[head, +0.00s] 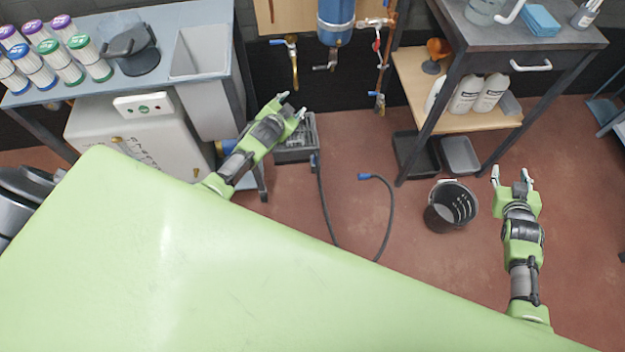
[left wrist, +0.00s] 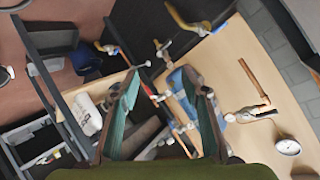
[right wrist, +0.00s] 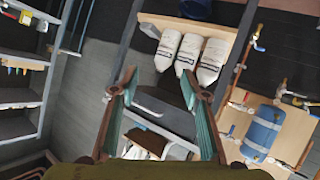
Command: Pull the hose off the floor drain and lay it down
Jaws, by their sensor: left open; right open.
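A dark grey hose (head: 325,205) with blue end fittings lies in a loop on the red floor. One blue end is at the right edge of the grey floor drain (head: 297,153); whether it is seated there is too small to tell. The other blue end (head: 364,177) lies free on the floor. My left gripper (head: 292,105) is open and empty, appearing just above the drain in the head view; its open fingers also show in the left wrist view (left wrist: 167,100). My right gripper (head: 510,174) is open and empty at the right, away from the hose.
A black bucket (head: 438,218) stands on the floor left of my right gripper. A workbench (head: 455,35) with bottles on its lower shelf is behind. Grey trays (head: 461,157) lie under it. Pipes and a blue tank (head: 336,20) hang on the wall.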

